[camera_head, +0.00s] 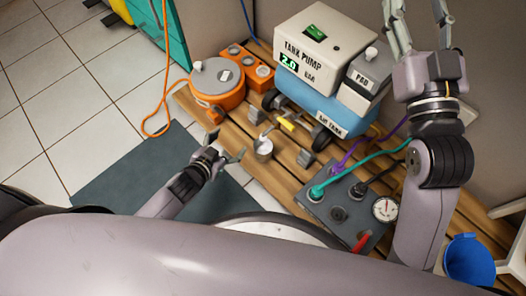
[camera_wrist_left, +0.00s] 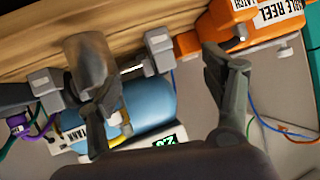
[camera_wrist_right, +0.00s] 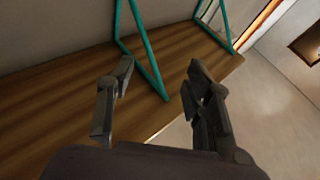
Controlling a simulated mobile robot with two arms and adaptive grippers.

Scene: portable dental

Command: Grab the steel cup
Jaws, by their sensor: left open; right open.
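The steel cup (camera_head: 263,149) stands at the front edge of the wooden bench, with something thin sticking up at its rim. In the left wrist view the cup (camera_wrist_left: 88,58) is at the upper left, its lower part overlapped by one finger. My left gripper (camera_head: 229,147) is open and empty, just left of the cup in the head view. Whether a finger touches the cup, I cannot tell. My right gripper (camera_head: 418,12) is open at the upper right, away from the cup; in its wrist view its fingers (camera_wrist_right: 160,70) hold nothing.
Grey clamp blocks (camera_head: 305,158) flank the cup. An orange cable reel (camera_head: 218,82) stands behind left, the blue air tank (camera_head: 318,98) with its pump behind right. A grey control panel (camera_head: 340,208) with hoses lies to the right. A blue bucket (camera_head: 469,260) is at lower right.

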